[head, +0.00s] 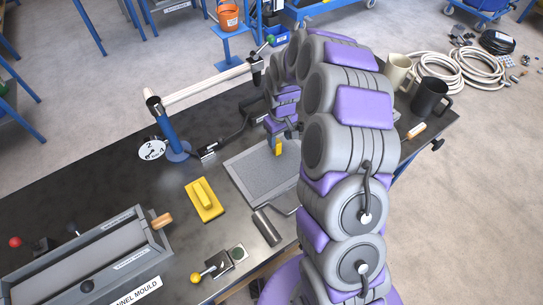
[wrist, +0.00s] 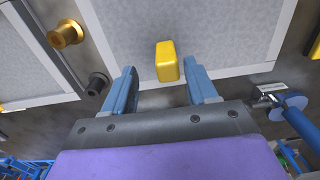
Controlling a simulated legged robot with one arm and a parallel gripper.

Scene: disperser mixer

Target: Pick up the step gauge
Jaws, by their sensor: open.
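A small yellow block (head: 278,147), which I take to be the step gauge, stands on the grey tray (head: 245,176) in the head view. In the wrist view the yellow block (wrist: 167,61) is upright in the gap between my fingers, with a grey surface behind it. My gripper (wrist: 161,72) is open, one blue finger on each side of the block, with space visible on both sides. In the head view my gripper (head: 284,134) is close by the block, partly hidden by my own arm. I cannot tell how deep the block sits between the fingers.
A yellow float (head: 205,200) and a grey roller (head: 268,227) lie near the tray. A channel mould (head: 90,265) fills the table's front left. A blue post (head: 172,135) stands behind. Two mugs (head: 429,97) are at the right.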

